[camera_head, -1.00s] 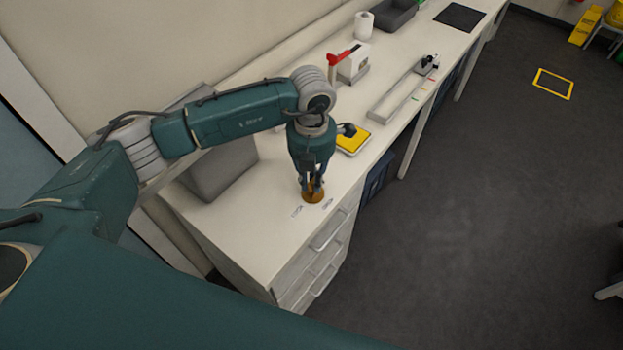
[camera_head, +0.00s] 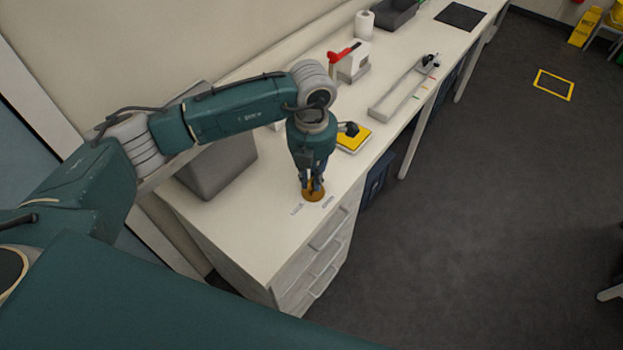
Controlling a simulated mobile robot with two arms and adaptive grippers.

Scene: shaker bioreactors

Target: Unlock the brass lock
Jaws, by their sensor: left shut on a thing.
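The brass lock (camera_head: 313,196) is a small round brass-coloured piece on the white bench top, near the bench's front edge. My left gripper (camera_head: 312,187) points straight down over it and is shut on its upper part. The fingers hide the middle of the lock. Two small printed labels (camera_head: 297,209) lie on the bench just in front of the lock, too small to read. My right gripper is not in view.
A grey box (camera_head: 218,170) stands left of the gripper. A yellow-topped block (camera_head: 354,139) is behind it to the right. Drawers (camera_head: 318,262) are below.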

